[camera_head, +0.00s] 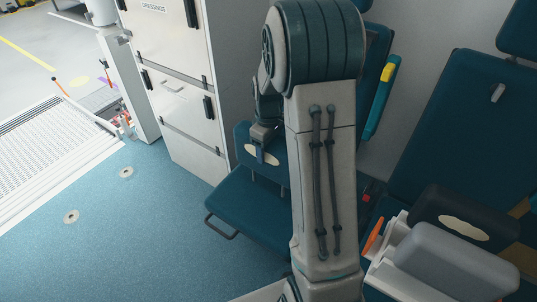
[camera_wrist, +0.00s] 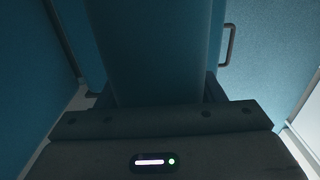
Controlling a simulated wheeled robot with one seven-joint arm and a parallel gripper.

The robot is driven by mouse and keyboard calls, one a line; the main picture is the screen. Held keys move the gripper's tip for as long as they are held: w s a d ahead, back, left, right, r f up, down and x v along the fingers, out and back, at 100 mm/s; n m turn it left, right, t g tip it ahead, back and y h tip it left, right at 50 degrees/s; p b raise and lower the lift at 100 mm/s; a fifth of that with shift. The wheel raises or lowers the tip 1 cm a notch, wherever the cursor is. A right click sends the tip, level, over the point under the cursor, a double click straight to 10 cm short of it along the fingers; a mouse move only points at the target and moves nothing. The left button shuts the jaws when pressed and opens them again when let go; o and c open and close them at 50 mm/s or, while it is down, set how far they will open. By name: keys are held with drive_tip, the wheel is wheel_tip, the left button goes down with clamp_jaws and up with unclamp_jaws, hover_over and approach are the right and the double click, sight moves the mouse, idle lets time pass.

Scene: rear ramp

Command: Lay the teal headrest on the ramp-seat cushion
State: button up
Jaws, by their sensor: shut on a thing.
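The teal headrest (camera_head: 243,142), with a pale oval patch on its face, hangs upright from my gripper (camera_head: 264,131) in the head view. My gripper is shut on its upper edge. In the wrist view, the teal headrest (camera_wrist: 155,50) fills the space between the fingers of my gripper (camera_wrist: 158,92). The teal ramp-seat cushion (camera_head: 240,204) lies below the headrest, and the headrest appears above its back part. My arm hides the right side of the cushion. I cannot tell whether the headrest touches it.
White cabinets (camera_head: 180,88) stand left of the seat. A metal loop (camera_head: 220,228) sticks out at the cushion's front left. A teal seat (camera_head: 458,130) and a dark headrest with an oval patch (camera_head: 432,208) are at right. Blue floor (camera_head: 140,225) is open at left.

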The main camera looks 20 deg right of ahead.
drive_tip(key=shift+f, duration=1.4)
drive_tip(key=o, duration=1.4)
wheel_tip(320, 180, up, 12)
drive_tip(key=shift+s+r+p, duration=0.1)
drive_tip(key=shift+p, duration=0.9)
drive_tip(key=s+a+r+m, duration=0.1)
drive_tip(key=s+a+m, duration=0.1)
drive_tip(key=s, duration=0.5)
drive_tip(key=s+a+r+m+t, duration=0.1)
drive_tip(key=s+a+m, duration=0.1)
drive_tip(key=s, duration=0.5)
drive_tip(key=s+a+r+m, duration=0.1)
drive_tip(key=s+a+m, duration=0.2)
drive_tip(key=s, duration=0.3)
drive_tip(key=shift+s+a+r+t, duration=0.2)
drive_tip(key=shift+s+a+t, duration=0.2)
drive_tip(key=shift+a, duration=0.25)
